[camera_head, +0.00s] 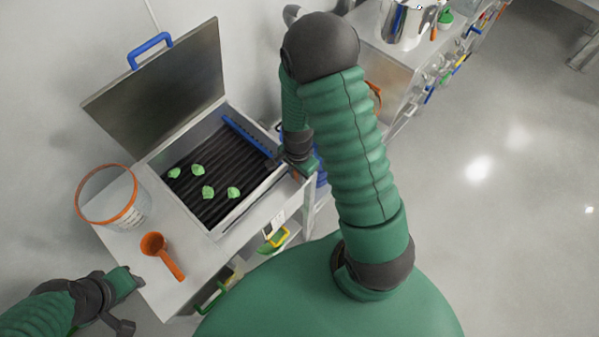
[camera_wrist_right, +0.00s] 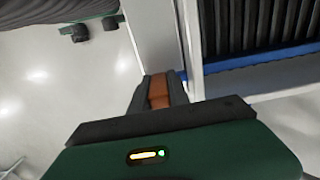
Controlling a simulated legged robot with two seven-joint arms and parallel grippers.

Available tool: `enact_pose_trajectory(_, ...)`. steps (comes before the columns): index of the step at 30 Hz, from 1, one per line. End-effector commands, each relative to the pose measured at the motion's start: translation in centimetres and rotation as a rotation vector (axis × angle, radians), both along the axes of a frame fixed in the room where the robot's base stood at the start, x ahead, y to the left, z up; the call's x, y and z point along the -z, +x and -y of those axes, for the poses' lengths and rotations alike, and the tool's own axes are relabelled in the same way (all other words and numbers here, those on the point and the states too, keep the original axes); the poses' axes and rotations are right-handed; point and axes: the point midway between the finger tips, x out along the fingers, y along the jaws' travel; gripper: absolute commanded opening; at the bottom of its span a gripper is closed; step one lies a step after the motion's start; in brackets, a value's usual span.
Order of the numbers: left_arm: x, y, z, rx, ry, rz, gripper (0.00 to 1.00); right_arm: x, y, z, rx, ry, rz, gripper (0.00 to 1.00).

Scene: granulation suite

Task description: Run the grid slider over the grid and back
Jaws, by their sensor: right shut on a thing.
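The grid (camera_head: 215,178) is a dark ribbed bed in a steel frame, with several green lumps on it. The grid slider (camera_head: 248,136) is a blue toothed bar along the grid's far right side; its blue bar also shows in the right wrist view (camera_wrist_right: 250,61). My right gripper (camera_head: 304,168) is at the frame's right edge, by the slider's near end. In the right wrist view its fingers (camera_wrist_right: 158,92) are shut with an orange piece between them, against the slider's end; the exact grip is partly hidden. My left gripper (camera_head: 130,283) is low at left, away from the grid; its fingers are unclear.
A raised steel lid (camera_head: 165,90) with a blue handle stands behind the grid. A clear orange-rimmed tub (camera_head: 115,205) and an orange scoop (camera_head: 163,257) are on the bench at left. A steel pot (camera_head: 405,22) stands at back right. Floor at right is clear.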

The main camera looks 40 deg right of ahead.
Motion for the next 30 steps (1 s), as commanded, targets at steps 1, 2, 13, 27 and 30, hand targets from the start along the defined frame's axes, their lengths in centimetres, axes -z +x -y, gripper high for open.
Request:
enact_pose_trajectory(1, -0.3, 0.0, 0.0, 0.0, 0.0, 0.0, 0.36, -0.2, 0.1, -0.6, -0.003, 0.001, 0.001, 0.0)
enact_pose_trajectory(2, -0.4, 0.0, 0.0, 0.0, 0.0, 0.0, 0.36, -0.2, 0.1, -0.9, -0.004, 0.001, 0.001, 0.0)
enact_pose_trajectory(13, -1.2, 0.0, 0.0, 0.0, 0.0, 0.0, 0.36, -0.3, -0.2, -4.5, -0.004, 0.0, 0.002, 0.0)
enact_pose_trajectory(27, -2.4, 0.0, 0.0, 0.0, 0.0, 0.0, 0.36, -0.3, -0.6, -9.0, -0.003, 0.001, 0.003, 0.0)
enact_pose_trajectory(30, -2.7, 0.0, 0.0, 0.0, 0.0, 0.0, 0.36, -0.4, -0.6, -10.0, -0.003, 0.001, 0.005, 0.0)
